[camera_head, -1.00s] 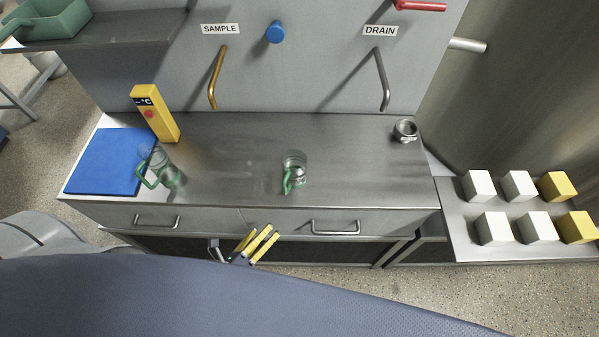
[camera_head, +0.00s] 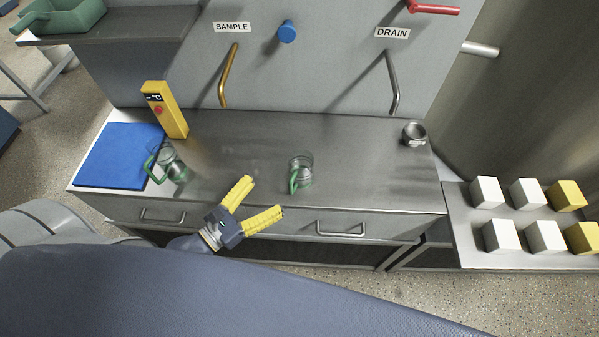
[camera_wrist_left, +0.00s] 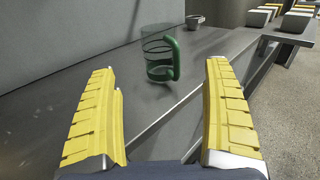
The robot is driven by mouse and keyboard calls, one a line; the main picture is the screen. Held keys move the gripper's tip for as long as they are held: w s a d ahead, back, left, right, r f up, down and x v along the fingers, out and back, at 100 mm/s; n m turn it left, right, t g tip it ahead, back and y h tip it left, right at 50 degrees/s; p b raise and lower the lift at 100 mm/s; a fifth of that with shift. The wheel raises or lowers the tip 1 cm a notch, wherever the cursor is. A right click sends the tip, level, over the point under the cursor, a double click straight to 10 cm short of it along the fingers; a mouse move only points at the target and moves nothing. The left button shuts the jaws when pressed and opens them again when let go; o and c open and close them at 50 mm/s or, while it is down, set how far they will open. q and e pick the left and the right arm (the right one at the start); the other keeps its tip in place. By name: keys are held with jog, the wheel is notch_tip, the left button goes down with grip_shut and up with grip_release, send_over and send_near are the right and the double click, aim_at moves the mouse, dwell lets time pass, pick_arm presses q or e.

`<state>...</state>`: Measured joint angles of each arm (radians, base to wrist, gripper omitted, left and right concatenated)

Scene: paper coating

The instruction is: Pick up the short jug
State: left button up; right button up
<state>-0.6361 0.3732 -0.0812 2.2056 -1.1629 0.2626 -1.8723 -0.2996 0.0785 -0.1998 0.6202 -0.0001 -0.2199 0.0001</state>
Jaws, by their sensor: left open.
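Two clear jugs with green handles stand on the steel counter (camera_head: 350,190). The jug in the middle (camera_head: 306,163) looks the shorter one and stands upright, its green handle toward the front left. It also shows in the left wrist view (camera_wrist_left: 158,55), ahead of the fingers, with its handle on the right side. The other jug (camera_head: 174,167) stands at the left by the blue mat. My left gripper (camera_head: 268,200) is open and empty at the counter's front edge, left of and in front of the middle jug, apart from it. My right gripper is not in view.
A blue mat (camera_head: 115,155) and a yellow thermometer (camera_head: 168,112) are at the left. A small metal cup (camera_head: 414,133) stands at the right. SAMPLE (camera_head: 228,80) and DRAIN (camera_head: 393,85) pipes hang over the back. White and yellow cubes sit on a side bench (camera_head: 462,235).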

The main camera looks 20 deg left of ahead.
aim_at(292, 172)
pick_arm(q)
jog(key=shift+x, duration=6.3)
jog(key=shift+f, duration=0.15)
jog(key=shift+c, duration=0.3)
jog(key=c, duration=1.3)
jog(key=shift+c, duration=0.2)
